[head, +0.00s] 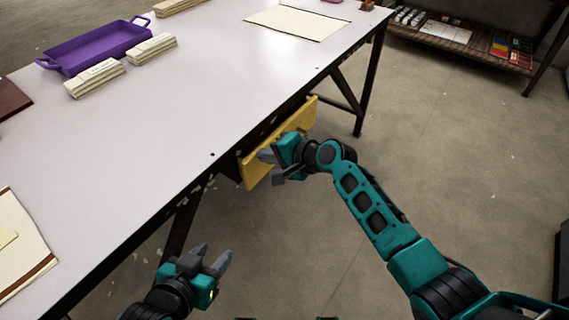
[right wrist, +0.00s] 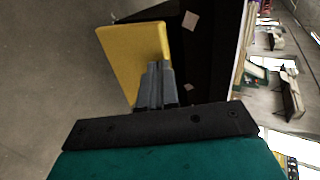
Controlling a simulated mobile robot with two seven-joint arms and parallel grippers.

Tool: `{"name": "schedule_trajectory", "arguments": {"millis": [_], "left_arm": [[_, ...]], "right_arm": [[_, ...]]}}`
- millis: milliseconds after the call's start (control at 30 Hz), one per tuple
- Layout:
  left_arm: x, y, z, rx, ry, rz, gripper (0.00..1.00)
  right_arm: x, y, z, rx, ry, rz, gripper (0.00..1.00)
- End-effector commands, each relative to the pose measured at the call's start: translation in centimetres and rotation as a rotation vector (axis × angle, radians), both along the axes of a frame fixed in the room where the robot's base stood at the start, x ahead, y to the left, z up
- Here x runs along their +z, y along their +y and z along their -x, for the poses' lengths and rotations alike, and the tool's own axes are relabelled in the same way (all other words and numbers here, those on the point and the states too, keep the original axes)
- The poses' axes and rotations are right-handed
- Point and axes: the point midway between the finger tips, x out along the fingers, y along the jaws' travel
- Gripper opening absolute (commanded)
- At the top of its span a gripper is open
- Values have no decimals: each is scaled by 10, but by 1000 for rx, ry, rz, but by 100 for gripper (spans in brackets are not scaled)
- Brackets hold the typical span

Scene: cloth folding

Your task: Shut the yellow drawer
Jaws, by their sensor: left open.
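The yellow drawer (head: 302,117) is under the long front edge of the white table, and its flat front faces the floor area at right. How far it stands out is hard to judge. My right gripper (head: 266,156) is at the drawer front and covers its middle part. In the right wrist view its fingers (right wrist: 156,85) are together, with nothing seen between them, and overlap the lower edge of the yellow panel (right wrist: 130,55). Whether they touch it I cannot tell. My left gripper (head: 213,256) is open and empty, low at the table's near side, away from the drawer.
The white table (head: 190,110) holds a purple tray (head: 98,45), folded cloth stacks (head: 152,47) and a flat cream sheet (head: 298,22). Dark table legs (head: 372,75) stand below. A low shelf (head: 455,38) is at the back right. The floor (head: 450,170) between is clear.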

Motion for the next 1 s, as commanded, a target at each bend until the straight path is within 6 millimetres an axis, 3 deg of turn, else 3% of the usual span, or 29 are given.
{"name": "schedule_trajectory", "arguments": {"millis": [300, 1000], "left_arm": [[0, -4, -1, 6, 3, 14, 47], [7, -4, -4, 2, -12, 12, 47]], "right_arm": [[-1, 13, -10, -2, 0, 2, 0], [4, 17, -10, -1, -5, -5, 0]]}}
